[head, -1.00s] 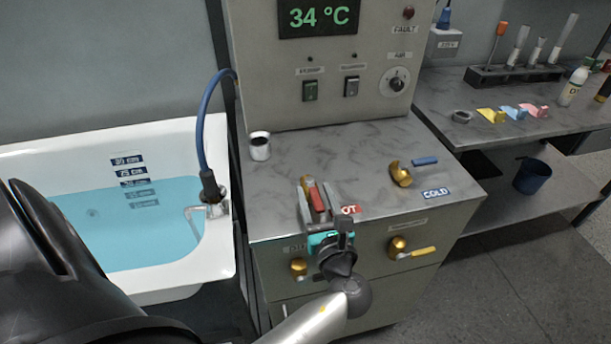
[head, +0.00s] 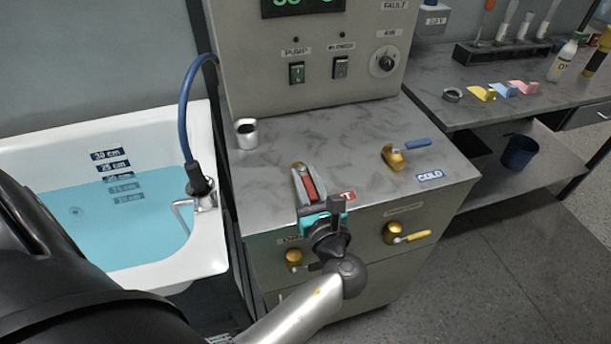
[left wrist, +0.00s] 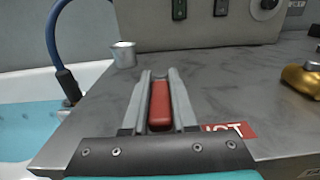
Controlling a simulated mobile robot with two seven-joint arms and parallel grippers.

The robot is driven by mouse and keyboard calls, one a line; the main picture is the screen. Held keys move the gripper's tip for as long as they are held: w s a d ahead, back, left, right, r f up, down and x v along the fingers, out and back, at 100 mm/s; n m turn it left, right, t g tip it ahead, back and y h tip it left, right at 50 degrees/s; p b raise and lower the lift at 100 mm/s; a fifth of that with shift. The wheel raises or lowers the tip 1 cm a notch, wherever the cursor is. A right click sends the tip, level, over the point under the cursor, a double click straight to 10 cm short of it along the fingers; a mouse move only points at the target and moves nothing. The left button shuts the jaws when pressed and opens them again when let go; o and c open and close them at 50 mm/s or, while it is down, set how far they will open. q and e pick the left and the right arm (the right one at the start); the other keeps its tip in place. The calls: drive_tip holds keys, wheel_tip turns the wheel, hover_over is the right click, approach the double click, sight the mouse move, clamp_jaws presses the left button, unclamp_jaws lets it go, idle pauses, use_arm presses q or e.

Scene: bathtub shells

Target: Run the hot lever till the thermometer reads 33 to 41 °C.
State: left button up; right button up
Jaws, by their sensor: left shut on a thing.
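My left gripper (head: 306,188) is shut on the red hot lever (head: 308,186), above the counter's front edge. In the left wrist view the red lever (left wrist: 160,104) lies between the two grey fingers, beside the partly covered HOT label (left wrist: 228,131). The thermometer display (head: 303,5) is cut off by the top of the head view; its green digits show only in part and I cannot read them surely. The tub (head: 215,240) on the left holds blue water (head: 110,225). My right gripper is not in view.
The cold lever (head: 417,144) with its blue handle is to the right. A metal cup (head: 246,134) stands at the back left of the counter. A blue hose (head: 185,115) runs to the tub. Yellow (head: 411,237) and other valves are on the front panel.

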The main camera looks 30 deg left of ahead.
use_arm(q)
clamp_jaws()
idle(0.9)
